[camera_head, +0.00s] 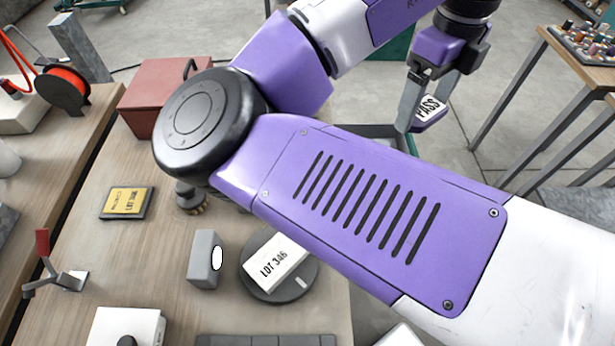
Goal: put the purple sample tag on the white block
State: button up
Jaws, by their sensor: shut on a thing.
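The purple sample tag (430,113) has a white face reading "PASS". My gripper (426,106) is shut on it, at the upper right, and holds it tilted above the floor, beyond the table's right side. A white block (276,262) marked "LOT 3a6" lies on a dark round disc (250,285) on the table, left of and below my gripper in the picture. Another white box-like piece (140,323) with a black knob is at the bottom left, cut by the frame edge. My arm crosses the middle and hides part of the table.
A side table (590,80) with coloured pieces stands at the upper right.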

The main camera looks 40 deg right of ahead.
aim_at(278, 256)
jog(key=i+l, duration=0.15)
jog(key=l, duration=0.35)
jog(key=i+l+u, duration=0.15)
jog(key=l, duration=0.95)
jog(key=u, duration=1.65)
jog(key=i+l, duration=0.05)
jog(key=l, duration=0.05)
